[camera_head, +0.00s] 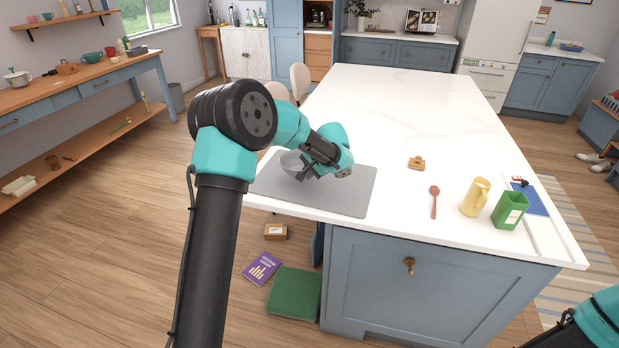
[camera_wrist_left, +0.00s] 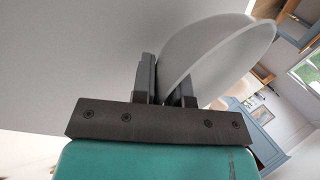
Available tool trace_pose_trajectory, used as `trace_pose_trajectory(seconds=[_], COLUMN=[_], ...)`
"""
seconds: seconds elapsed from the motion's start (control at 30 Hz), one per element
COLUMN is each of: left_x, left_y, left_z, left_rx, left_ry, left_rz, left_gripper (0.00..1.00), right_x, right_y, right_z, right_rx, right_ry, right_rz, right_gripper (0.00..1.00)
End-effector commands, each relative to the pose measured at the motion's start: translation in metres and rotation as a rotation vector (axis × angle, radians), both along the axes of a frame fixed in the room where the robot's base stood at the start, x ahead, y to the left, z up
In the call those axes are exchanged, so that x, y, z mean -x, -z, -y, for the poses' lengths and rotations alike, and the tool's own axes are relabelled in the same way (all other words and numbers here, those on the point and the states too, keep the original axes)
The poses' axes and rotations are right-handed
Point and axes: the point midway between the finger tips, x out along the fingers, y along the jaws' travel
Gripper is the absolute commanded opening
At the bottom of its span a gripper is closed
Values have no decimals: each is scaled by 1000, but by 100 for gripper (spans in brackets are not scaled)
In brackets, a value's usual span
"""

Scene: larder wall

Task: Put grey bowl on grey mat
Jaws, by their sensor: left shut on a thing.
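The grey bowl (camera_head: 291,163) is at the left part of the grey mat (camera_head: 345,195), partly hidden behind my gripper. My left gripper (camera_head: 308,172) is shut on the bowl's rim. In the left wrist view the bowl (camera_wrist_left: 222,60) stands between and beyond the fingers (camera_wrist_left: 166,88), with its wall pinched. The grey mat (camera_wrist_left: 60,60) fills the left of that view. I cannot tell whether the bowl touches the mat or hangs just above it. My right gripper is out of view; only part of my right arm shows at the lower right.
On the white island top (camera_head: 420,120) are a small wooden object (camera_head: 416,163), a red spoon (camera_head: 434,202), a yellow pitcher (camera_head: 475,197) and a green container (camera_head: 510,210), all right of the mat. The island's far part is clear. The mat lies near the left front edge.

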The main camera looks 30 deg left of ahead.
Motion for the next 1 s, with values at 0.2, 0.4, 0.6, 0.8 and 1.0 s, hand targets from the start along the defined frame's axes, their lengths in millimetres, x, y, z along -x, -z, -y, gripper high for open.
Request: trace_pose_trajectory(seconds=[0.2, 0.4, 0.6, 0.8, 1.0], left_x=[-17, -18, -17, -17, -17], left_y=[1, 1, 10, 34, 36], left_z=[-10, -10, -10, -9, -9], left_rx=[-1, -1, 0, 0, -1], left_ry=[0, 0, 0, 2, 0], left_rz=[1, 1, -1, -1, 2], left_gripper=[0, 0, 0, 0, 0], right_x=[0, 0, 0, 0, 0], right_y=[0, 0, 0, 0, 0], right_z=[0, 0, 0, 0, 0], right_rx=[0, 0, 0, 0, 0], right_ry=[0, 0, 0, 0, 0], right_rz=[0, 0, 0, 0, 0], right_gripper=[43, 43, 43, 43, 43])
